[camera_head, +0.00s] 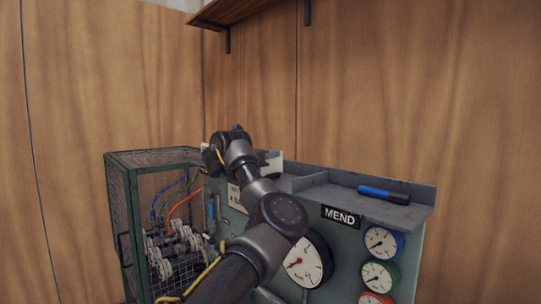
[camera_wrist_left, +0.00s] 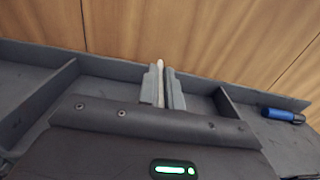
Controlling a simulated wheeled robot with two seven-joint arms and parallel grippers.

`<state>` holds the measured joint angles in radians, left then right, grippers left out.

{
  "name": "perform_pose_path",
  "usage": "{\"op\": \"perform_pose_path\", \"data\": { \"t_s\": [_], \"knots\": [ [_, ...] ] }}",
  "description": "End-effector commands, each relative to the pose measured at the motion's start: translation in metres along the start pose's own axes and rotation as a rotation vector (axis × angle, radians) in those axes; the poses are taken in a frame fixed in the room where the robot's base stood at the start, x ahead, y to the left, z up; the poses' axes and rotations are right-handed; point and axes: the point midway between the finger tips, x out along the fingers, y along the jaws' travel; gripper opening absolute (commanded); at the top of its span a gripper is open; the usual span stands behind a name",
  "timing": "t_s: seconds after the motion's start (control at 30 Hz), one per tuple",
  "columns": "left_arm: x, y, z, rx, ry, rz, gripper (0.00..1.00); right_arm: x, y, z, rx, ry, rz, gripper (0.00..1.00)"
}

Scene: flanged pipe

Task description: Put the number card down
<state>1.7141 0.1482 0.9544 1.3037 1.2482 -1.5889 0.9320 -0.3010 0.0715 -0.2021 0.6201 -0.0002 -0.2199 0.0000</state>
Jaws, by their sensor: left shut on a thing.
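The number card (camera_wrist_left: 161,72) shows edge-on as a thin pale strip in the left wrist view, clamped between the two fingers of my left gripper (camera_wrist_left: 162,90). Its face and number cannot be seen. The gripper is over the grey tray on top of the cabinet, between two dividers and near the back rim. In the head view my left gripper (camera_head: 228,148) is at the tray's left part, with its fingertips mostly hidden by the wrist. Whether the card touches the tray is unclear. My right gripper is not in view.
The grey tray (camera_head: 410,186) holds a blue and black marker (camera_head: 384,194) at its right. A green mesh cage (camera_head: 122,175) stands left. A wooden shelf (camera_head: 225,12) hangs above.

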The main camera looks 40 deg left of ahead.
Motion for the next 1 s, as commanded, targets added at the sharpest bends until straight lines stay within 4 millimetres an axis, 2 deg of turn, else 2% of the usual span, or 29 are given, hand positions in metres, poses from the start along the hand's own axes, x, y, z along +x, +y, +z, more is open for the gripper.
{"op": "perform_pose_path", "data": {
  "t_s": [0.07,0.1,0.23,0.67,0.83,0.97,1.0],
  "knots": [
    [0.0,0.0,-0.004,0.0,0.0,0.0,0.0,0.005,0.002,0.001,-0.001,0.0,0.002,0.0],
    [0.0,0.0,-0.003,0.0,0.0,0.0,0.11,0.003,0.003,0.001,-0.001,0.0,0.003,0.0],
    [0.0,0.0,-0.002,0.0,0.0,0.0,0.28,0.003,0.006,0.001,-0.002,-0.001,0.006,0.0],
    [-0.001,0.001,0.003,0.0,0.001,0.002,0.29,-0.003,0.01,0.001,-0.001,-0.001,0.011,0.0],
    [-0.019,0.005,-0.002,0.001,0.004,0.009,0.29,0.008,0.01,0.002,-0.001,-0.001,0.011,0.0],
    [-0.032,0.001,-0.003,0.005,0.006,0.004,0.29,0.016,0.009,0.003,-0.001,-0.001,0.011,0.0],
    [-0.041,0.005,-0.004,0.004,0.001,0.011,0.29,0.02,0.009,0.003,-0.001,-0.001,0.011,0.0]
  ]
}}
